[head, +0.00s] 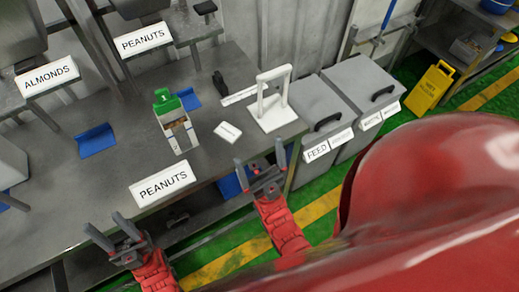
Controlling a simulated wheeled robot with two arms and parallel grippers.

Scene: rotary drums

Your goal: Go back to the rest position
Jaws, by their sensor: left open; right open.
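My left gripper (110,236) is at the lower left, in front of the table's front edge. Its two grey fingers are spread and nothing is between them. My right gripper (259,164) is further right, beside the table's right end. Its fingers are also apart and empty. Both red forearms reach in from the bottom of the head view.
A grey table (75,190) holds a green-topped carton (176,125), a PEANUTS sign (162,184), blue scoops (97,139) and a white stand (275,105). Lidded grey bins (362,85) stand to the right. A yellow floor sign (431,88) stands beyond. Green floor shows between.

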